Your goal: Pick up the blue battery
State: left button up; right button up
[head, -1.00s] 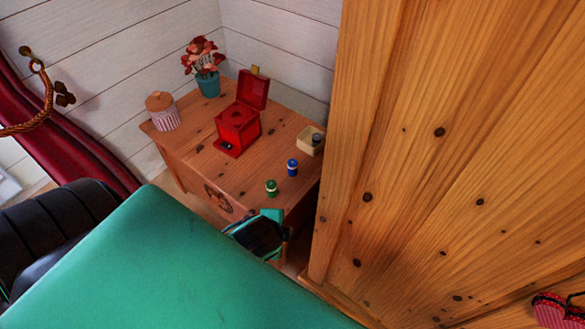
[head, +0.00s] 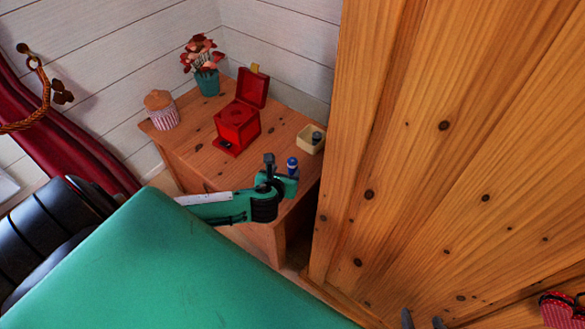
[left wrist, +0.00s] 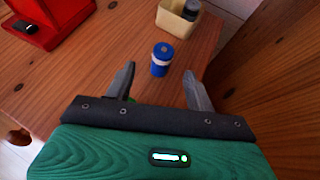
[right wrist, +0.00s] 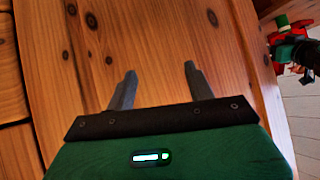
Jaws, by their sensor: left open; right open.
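The blue battery (head: 292,162) stands upright on the wooden table (head: 195,145). In the left wrist view the blue battery (left wrist: 160,61) shows between and slightly beyond the fingertips. My left gripper (head: 281,168) is open and empty, low over the table's near right corner, and hides part of the battery in the head view. Its fingers (left wrist: 158,72) show no clear contact. A green battery (left wrist: 129,99) is mostly hidden by the left finger. My right gripper (head: 423,321) is open and empty at the bottom edge of the head view; its fingers (right wrist: 160,70) face wood panelling.
A cream box (head: 309,143) with a dark item inside stands just behind the blue battery. A red box (head: 238,123) with its lid up, a striped jar (head: 161,112) and a potted flower (head: 207,83) stand further back. A tall wooden panel (head: 450,140) rises close on the right.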

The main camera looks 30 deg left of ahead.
aim_at(291, 165)
pick_arm(q)
jog(key=shift+x, duration=1.55)
jog(key=b+x, duration=0.2)
jog(key=x, duration=0.2)
jog(key=shift+w+d+r, duration=0.1)
jog(key=shift+w+d, duration=0.05)
jog(key=shift+w, duration=0.45)
pick_arm(e)
jog(key=a+t, duration=0.1)
jog(key=a+t+y, duration=0.1)
jog(key=a, duration=0.1)
jog(key=a+t+y, duration=0.1)
jog(key=shift+w+a+r, duration=0.15)
jog(key=shift+w+r, duration=0.2)
jog(key=shift+r, duration=0.05)
pick_arm(q)
jog(key=shift+c, duration=0.2)
jog(key=c, duration=1)
